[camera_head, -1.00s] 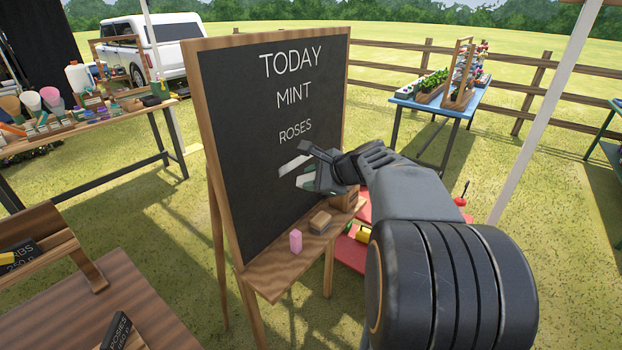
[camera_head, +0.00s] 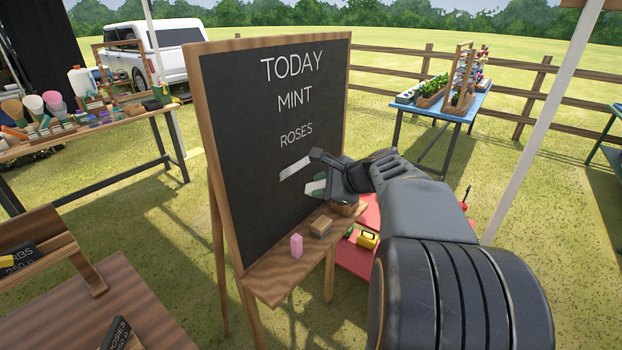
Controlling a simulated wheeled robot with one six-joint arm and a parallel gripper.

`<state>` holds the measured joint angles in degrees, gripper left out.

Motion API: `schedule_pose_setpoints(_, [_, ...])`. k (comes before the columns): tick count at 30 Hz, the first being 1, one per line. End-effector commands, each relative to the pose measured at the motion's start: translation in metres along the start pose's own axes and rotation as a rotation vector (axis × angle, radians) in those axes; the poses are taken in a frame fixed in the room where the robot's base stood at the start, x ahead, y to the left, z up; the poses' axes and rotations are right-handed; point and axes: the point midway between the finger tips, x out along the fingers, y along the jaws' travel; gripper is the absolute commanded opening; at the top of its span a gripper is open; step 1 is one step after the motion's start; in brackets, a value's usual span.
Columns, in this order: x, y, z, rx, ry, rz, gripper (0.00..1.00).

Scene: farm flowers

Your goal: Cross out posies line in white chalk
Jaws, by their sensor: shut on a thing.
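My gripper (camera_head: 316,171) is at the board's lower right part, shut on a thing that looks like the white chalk. A pale slanted bar (camera_head: 294,169) shows at its tip, against the board. I cannot tell how much of it is chalk and how much is a mark. A second pale patch shows by the lower finger. Contact with the board is unclear.
The easel ledge (camera_head: 275,281) holds a pink block (camera_head: 296,245), an eraser-like block (camera_head: 321,225) and a box partly behind my gripper. Wooden sign stands are at lower left. A red low surface (camera_head: 352,258) with small items lies behind the ledge. A blue table (camera_head: 440,110) stands farther back.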

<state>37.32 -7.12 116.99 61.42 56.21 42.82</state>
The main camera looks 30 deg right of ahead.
Motion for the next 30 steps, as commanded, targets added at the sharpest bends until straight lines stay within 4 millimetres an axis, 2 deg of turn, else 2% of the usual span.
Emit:
schedule_pose_setpoints(8, [0.006, -0.004, 0.004, 0.0, -0.001, 0.0, 0.06])
schedule_pose_setpoints(21, [0.045, -0.022, 0.022, 0.0, -0.002, 0.002, 0.06])
schedule_pose_setpoints(30, [0.062, -0.03, 0.03, -0.001, -0.001, 0.0, 0.06])
